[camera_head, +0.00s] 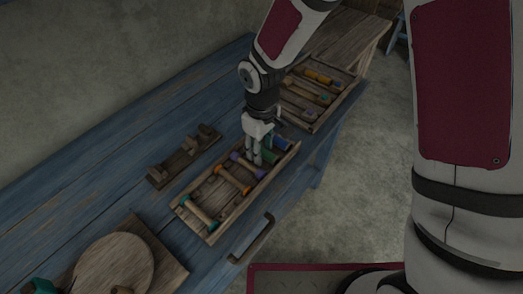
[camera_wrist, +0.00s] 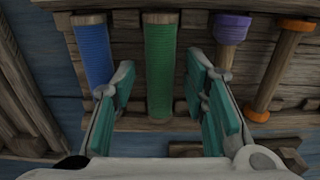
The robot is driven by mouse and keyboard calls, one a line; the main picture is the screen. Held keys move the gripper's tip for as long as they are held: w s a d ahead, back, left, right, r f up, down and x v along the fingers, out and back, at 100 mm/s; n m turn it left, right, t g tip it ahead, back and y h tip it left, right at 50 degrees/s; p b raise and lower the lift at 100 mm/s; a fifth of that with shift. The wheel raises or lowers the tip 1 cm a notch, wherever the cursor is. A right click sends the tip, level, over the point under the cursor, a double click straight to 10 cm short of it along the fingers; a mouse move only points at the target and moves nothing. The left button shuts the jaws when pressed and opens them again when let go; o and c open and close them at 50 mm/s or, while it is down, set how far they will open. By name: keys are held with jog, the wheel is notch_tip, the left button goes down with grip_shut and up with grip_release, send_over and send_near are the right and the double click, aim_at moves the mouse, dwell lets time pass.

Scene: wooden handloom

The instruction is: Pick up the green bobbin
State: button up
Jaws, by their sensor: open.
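The green bobbin (camera_wrist: 160,70) stands out in the middle of the wrist view, lying in a wooden tray (camera_head: 207,232). In the head view the green bobbin (camera_head: 269,155) shows just beside my gripper and is partly hidden by it. My gripper (camera_wrist: 166,100) is open, with one teal-padded finger on each side of the green bobbin. I see gaps between the pads and the bobbin in the wrist view. In the head view my gripper (camera_head: 256,158) points down over the tray.
A blue bobbin (camera_wrist: 93,52) lies left of the green one, close to the left finger. A purple-ended bobbin (camera_wrist: 229,45) and an orange-ended bobbin (camera_wrist: 283,60) lie to the right. A second tray (camera_head: 316,125) with several bobbins, a wooden rack (camera_head: 184,160) and a round board (camera_head: 112,265) are on the blue table.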

grip_shut()
jog(key=shift+r, duration=0.15)
